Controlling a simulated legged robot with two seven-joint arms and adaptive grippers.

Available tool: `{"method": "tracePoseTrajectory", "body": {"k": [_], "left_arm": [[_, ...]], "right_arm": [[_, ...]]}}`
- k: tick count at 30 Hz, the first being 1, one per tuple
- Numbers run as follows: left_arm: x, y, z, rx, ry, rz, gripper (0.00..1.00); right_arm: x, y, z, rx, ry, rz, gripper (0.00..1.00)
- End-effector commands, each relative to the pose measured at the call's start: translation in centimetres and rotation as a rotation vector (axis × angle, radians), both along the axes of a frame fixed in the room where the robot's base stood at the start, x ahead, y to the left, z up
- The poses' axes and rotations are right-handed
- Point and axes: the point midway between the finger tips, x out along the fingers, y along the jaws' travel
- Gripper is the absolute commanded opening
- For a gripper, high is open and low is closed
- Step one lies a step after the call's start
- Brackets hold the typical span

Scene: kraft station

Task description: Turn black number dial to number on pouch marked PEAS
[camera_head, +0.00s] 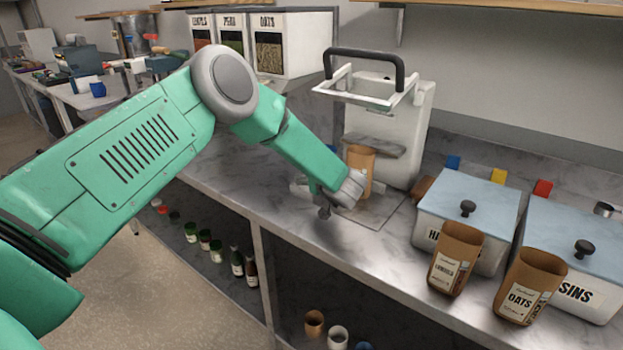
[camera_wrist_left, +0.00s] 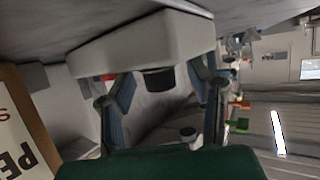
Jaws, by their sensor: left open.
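A white sealing machine (camera_head: 405,140) with a black handle stands on the steel counter. A brown pouch (camera_head: 360,160) stands at its front, its label hidden in the head view. In the left wrist view a pouch edge (camera_wrist_left: 36,110) shows at left, with a partly cut-off label reading "PE". A short black dial (camera_wrist_left: 158,79) sticks out of the machine's white base (camera_wrist_left: 150,45). My left gripper (camera_head: 328,208) is low beside the base. In the wrist view its open fingers (camera_wrist_left: 162,103) lie on either side of the dial, with no clear contact. No dial number is readable.
Two brown pouches, one marked OATS (camera_head: 524,290) and one (camera_head: 455,260) with a hard-to-read label, stand at right before white bins with blue lids (camera_head: 470,200). Labelled containers (camera_head: 285,45) stand behind. Bottles and cups sit on the shelf below.

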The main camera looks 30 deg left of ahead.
Motion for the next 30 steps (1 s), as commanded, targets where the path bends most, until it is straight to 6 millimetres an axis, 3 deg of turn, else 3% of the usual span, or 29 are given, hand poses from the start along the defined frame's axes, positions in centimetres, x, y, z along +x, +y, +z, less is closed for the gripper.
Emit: {"method": "tracePoseTrajectory", "body": {"k": [5, 18, 30], "left_arm": [[-1.0, -1.6, 0.9, -0.001, -0.001, -0.004, 0.46], [-5.4, -8.2, 3.9, -0.001, 0.002, -0.004, 0.46], [-6.1, -9.1, 4.4, -0.001, 0.003, -0.001, 0.46]], "right_arm": [[-0.2, 0.0, 0.0, 0.000, 0.002, 0.000, 0.40], [-0.2, 0.0, 0.0, 0.000, 0.002, 0.000, 0.40], [-0.2, 0.0, 0.0, 0.000, 0.002, 0.000, 0.40]]}}
